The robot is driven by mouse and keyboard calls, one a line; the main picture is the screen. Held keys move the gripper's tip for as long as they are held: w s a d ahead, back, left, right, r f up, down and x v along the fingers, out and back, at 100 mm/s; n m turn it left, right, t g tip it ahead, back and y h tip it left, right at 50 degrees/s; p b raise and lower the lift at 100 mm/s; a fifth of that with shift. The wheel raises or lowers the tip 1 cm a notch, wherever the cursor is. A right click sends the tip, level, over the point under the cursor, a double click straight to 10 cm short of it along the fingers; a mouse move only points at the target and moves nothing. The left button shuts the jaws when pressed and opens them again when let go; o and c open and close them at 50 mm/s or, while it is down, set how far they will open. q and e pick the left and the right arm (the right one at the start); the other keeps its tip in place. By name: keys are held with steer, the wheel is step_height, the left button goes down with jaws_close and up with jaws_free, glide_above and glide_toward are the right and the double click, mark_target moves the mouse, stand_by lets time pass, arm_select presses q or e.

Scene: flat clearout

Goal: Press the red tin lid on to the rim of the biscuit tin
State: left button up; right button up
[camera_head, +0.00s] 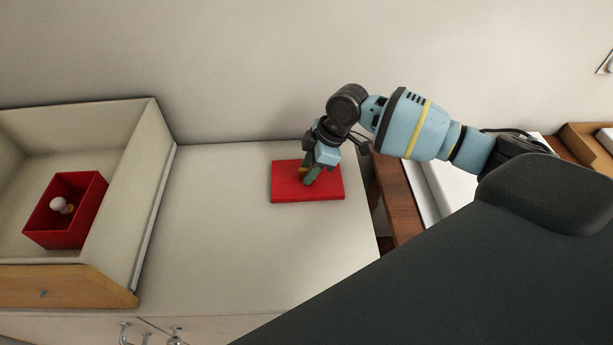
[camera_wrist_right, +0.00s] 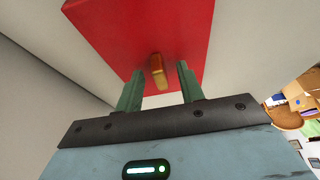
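The red tin lid (camera_head: 285,187) is a flat red rectangle lying on the pale worktop in the head view. In the right wrist view, the lid (camera_wrist_right: 150,25) has a small gold-brown handle (camera_wrist_right: 158,72). My right gripper (camera_head: 307,176) is over the lid with its fingers pointing down. In the wrist view, its green fingers (camera_wrist_right: 159,85) are apart on either side of the handle, with gaps showing. An open red box (camera_head: 88,218), which looks like the biscuit tin, sits in the drawer at the left. A whitish rounded object (camera_head: 59,204) is inside it. My left gripper is out of view.
The pale open drawer (camera_head: 155,180) has raised walls and a wooden front (camera_head: 70,284). The worktop (camera_head: 220,230) is clear between drawer and lid. A brown wooden edge (camera_head: 396,200) lies right of the worktop, and a wall rises behind it.

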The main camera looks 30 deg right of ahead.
mark_target(301, 170)
steer(key=shift+f, duration=0.15)
jaws_close()
stand_by(0.4)
steer(key=shift+r, duration=0.85)
steer(key=shift+s+a+r, duration=0.1)
steer(key=shift+a+r, duration=0.15)
steer(key=shift+r, duration=0.75)
steer(key=s+a, duration=0.3)
steer(key=a, duration=0.1)
steer(key=s+a+r, duration=0.1)
steer(key=s+a, duration=0.2)
steer(key=a, duration=0.1)
steer(key=s+a, duration=0.3)
steer(key=a, duration=0.1)
steer(key=shift+s+a+r+p, duration=0.1)
steer(key=shift+s+r+p, duration=0.05)
steer(key=shift+s+p, duration=0.25)
